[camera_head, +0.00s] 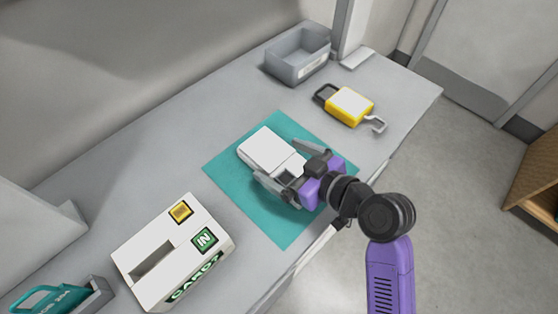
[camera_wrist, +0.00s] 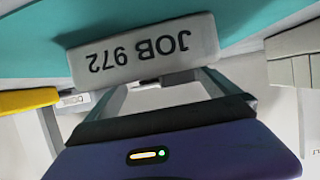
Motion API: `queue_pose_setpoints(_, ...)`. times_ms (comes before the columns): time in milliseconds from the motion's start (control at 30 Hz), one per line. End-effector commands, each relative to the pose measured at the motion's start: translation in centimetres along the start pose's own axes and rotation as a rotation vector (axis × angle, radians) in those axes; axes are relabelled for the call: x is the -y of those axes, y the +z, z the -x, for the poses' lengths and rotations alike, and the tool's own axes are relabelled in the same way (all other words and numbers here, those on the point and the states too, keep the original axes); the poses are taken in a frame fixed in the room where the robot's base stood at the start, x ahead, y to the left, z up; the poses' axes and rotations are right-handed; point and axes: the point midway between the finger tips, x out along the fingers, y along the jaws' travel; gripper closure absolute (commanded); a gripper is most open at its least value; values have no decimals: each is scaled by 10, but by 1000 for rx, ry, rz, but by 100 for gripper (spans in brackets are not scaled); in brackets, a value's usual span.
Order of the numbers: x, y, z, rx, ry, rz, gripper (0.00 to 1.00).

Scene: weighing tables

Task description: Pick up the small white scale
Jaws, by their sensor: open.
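The small white scale (camera_head: 266,146) lies flat on a teal mat (camera_head: 235,174) on the table. In the head view my gripper (camera_head: 283,164) is open at the scale's near end, with one finger along each side. Whether the fingers touch it cannot be told. In the wrist view a white block marked "JOB 972" upside down, apparently the scale (camera_wrist: 145,50), is in front of the gripper (camera_wrist: 162,84). The fingertips are partly hidden there.
A yellow device with grey loops (camera_head: 349,105) lies to the upper right, and a grey bin (camera_head: 298,57) stands behind. A white slotted box marked "IN" (camera_head: 172,250) stands lower left, near a teal item in a grey tray (camera_head: 98,293). The table's front edge is close.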

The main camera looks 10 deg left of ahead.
Motion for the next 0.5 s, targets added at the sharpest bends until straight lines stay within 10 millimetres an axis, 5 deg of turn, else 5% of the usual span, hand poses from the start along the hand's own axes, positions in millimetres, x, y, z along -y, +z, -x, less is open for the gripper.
queue_pose_setpoints(67,0,0,0,0,0,0,2)
queue_pose_setpoints(433,0,0,0,-1,0,0,75)
queue_pose_setpoints(500,0,-1,1,-3,0,0,75)
